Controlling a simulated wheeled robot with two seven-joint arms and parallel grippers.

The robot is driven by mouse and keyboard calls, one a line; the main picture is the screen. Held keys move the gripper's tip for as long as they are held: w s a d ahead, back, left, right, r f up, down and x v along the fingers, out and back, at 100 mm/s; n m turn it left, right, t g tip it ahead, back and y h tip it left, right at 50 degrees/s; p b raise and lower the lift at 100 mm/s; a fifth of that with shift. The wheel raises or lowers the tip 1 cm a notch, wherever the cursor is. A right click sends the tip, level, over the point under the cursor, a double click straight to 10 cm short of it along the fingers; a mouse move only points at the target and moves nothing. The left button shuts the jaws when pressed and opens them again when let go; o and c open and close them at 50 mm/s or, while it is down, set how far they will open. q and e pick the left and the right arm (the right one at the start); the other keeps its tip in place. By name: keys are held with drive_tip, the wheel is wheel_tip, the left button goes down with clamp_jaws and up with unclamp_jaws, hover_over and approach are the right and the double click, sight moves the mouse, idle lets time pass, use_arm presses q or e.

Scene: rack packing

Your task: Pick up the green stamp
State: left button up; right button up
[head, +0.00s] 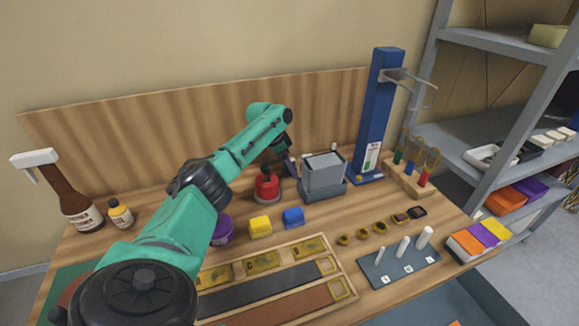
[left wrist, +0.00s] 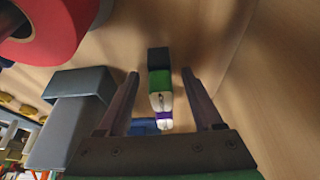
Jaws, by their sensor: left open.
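My left gripper (head: 290,164) reaches behind the red round item and the grey box, near the wooden back panel. Its two fingers (left wrist: 160,74) are open in the left wrist view. The green stamp (left wrist: 162,82) shows there between the fingers, with a black end and a pale part beside the green. It has clear space to both fingers, and I cannot tell how deep between them it sits. A purple-and-white piece (left wrist: 163,121) lies in line with it, closer to the gripper base. I cannot make out the stamp in the head view. My right gripper is not in view.
The red round item (head: 267,186) and the grey box (head: 323,186) stand close to the gripper. A blue post (head: 380,115) rises to the right. Yellow (head: 260,226) and blue (head: 293,217) blocks sit in front. The back panel (head: 190,130) bounds the table.

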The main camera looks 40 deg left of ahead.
use_arm(q)
drive_tip(key=shift+a, duration=0.1)
clamp_jaws()
drive_tip(key=shift+r, duration=0.15)
drive_tip(key=shift+r, duration=0.3)
wheel_tip(320, 180, up, 10)
drive_tip(key=shift+w+f+b, duration=0.1)
drive_tip(key=shift+w+b, duration=0.05)
drive_tip(key=shift+b, duration=0.45)
wheel_tip(320, 180, up, 9)
drive_tip(key=p, duration=0.2)
drive_tip(key=shift+r, duration=0.2)
